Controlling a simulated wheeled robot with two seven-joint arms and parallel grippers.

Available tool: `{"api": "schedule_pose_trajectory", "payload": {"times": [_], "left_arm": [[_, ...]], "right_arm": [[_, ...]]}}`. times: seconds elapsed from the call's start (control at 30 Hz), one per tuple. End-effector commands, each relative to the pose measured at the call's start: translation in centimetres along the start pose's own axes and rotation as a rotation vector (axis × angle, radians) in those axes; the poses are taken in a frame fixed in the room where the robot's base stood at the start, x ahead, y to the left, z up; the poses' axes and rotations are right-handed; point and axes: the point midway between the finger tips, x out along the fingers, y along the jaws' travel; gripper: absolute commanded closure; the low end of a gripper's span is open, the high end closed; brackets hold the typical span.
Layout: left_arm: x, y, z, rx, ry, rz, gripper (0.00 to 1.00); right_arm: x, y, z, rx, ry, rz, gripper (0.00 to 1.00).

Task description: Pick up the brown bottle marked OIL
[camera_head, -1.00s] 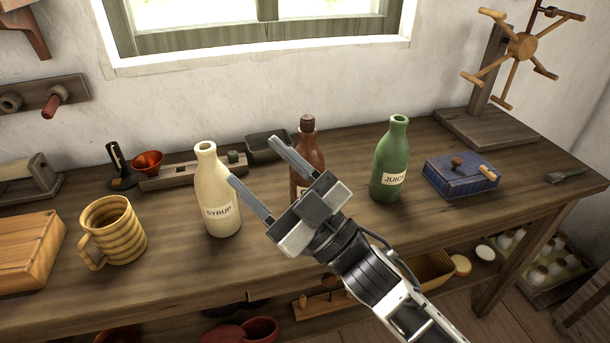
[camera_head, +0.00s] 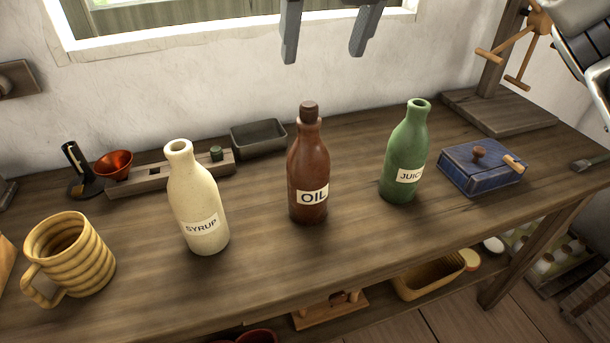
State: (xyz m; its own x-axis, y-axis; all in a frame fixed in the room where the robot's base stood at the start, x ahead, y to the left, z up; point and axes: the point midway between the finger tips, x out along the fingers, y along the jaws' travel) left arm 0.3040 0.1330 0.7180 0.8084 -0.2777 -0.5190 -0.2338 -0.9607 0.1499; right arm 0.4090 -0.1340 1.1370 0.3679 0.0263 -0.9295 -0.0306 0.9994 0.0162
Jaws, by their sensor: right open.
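The brown bottle marked OIL (camera_head: 308,172) stands upright on the wooden workbench (camera_head: 270,270), between a cream bottle marked SYRUP (camera_head: 195,205) and a green bottle marked JUICE (camera_head: 405,155). Its label faces me and a brown stopper closes its neck. My right gripper (camera_head: 323,50) is at the top edge of the view, above the OIL bottle in the picture. Its two fingers point down, wide apart, with nothing between them. They do not touch the bottle. The gripper's body is cut off by the frame. My left gripper does not show.
A ribbed yellow mug (camera_head: 70,260) stands at the left. A dark tray (camera_head: 258,138) lies behind the bottles, near the wall. A blue box (camera_head: 480,167) is at the right, near a wooden stand (camera_head: 498,112). The bench before the OIL bottle is clear.

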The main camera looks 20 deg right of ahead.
Motion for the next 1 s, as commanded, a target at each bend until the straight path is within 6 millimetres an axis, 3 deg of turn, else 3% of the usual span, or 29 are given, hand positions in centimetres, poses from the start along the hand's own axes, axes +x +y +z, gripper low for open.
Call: {"api": "schedule_pose_trajectory", "payload": {"times": [0.13,0.5,0.77,1.0], "left_arm": [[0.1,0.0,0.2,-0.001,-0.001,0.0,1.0],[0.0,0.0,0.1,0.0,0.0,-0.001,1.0],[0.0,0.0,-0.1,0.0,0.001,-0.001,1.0],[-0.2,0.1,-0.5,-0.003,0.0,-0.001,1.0]], "right_arm": [[1.4,-0.7,0.2,0.02,-0.013,-0.03,0.41],[8.7,-0.7,0.3,0.016,-0.013,-0.026,0.41],[10.7,-0.7,0.5,0.015,-0.013,-0.024,0.41],[14.1,-0.7,1.0,0.015,-0.012,-0.024,0.41]]}}
